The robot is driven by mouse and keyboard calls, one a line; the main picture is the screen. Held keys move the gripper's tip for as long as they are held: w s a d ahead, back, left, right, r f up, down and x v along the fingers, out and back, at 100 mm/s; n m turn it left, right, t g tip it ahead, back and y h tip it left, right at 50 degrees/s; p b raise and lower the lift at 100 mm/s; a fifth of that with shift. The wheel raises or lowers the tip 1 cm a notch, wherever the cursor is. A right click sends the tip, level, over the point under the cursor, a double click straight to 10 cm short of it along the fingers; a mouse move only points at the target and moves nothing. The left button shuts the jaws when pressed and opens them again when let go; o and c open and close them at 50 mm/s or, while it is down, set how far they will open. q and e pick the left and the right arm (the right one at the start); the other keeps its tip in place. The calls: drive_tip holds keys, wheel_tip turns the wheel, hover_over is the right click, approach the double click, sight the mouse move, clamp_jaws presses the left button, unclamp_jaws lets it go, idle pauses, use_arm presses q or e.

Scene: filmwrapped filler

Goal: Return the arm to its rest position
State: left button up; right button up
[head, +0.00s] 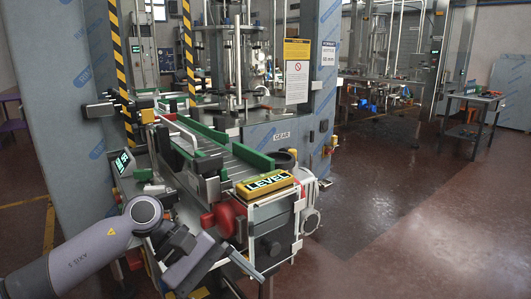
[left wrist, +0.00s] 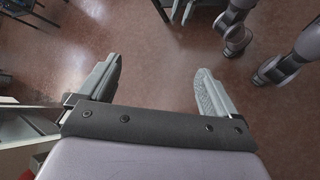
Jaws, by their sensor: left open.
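My left arm enters the head view from the lower left. Its purple-grey links bend at a round joint, and my left gripper (head: 222,272) is low in front of the machine's near end. In the left wrist view the two grey fingers of the left gripper (left wrist: 160,68) stand wide apart.
A filling machine with a green-railed conveyor (head: 205,145) stands close beyond the arm. A yellow LEVEL box (head: 265,182) and a red knob (head: 224,217) are at its near end. Open floor (head: 430,220) lies to the right. A small table (head: 473,97) stands far right.

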use_arm(q)
drive_tip(key=s+d+r+n+t+h, duration=0.3)
drive_tip(key=d+n+h, duration=0.4)
drive_tip(key=n+h, duration=0.5)
drive_tip(key=w+a+f+m+t+y+p, duration=0.1)
drive_tip(key=a+f+m+t+y, duration=0.4)
drive_tip(key=m, duration=0.7)
drive_tip(key=a+f+m+t+y, duration=0.3)
drive_tip(key=m+t, duration=0.3)
drive_tip(key=m, duration=0.6)
drive_tip(key=w+a+f+m+t+y+p, duration=0.1)
drive_tip(key=a+f+m+t+y, duration=0.4)
drive_tip(key=m, duration=0.7)
drive_tip(key=s+a+f+n+g+y+p, duration=0.1)
drive_tip(key=s+a+f+n+g+y, duration=0.4)
drive_tip(key=s+f+n, duration=0.9)
drive_tip(key=a+f+n+y, duration=0.1)
drive_tip(key=a, duration=0.2)
drive_tip(key=shift+s+a+f+y, duration=0.15)
drive_tip(key=shift+s+a+y, duration=0.05)
drive_tip(key=shift+a+y, duration=0.15)
